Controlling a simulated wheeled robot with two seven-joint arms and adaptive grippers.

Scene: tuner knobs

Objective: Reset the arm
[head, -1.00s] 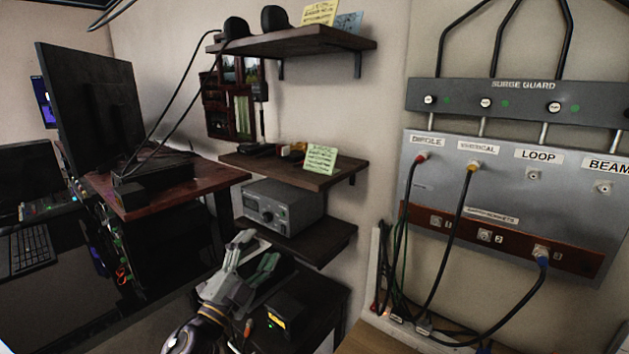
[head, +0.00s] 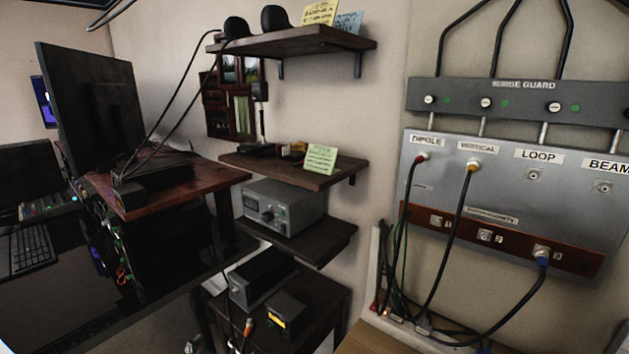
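Neither of my grippers shows in the head view. The grey tuner box (head: 281,206) with its front knob and dial sits on the lowest wall shelf (head: 318,243). The spot in front of and below it, where a gripper was, is clear. A dark box (head: 262,277) and a smaller black box with a lit yellow display (head: 286,314) stand on the low dark cabinet below.
The antenna panel (head: 510,190) hangs on the right wall, with red, yellow and blue plugged cables. The surge guard (head: 520,100) is above it. A desk with a monitor (head: 90,110) stands at left. Shelves (head: 290,170) jut out between them.

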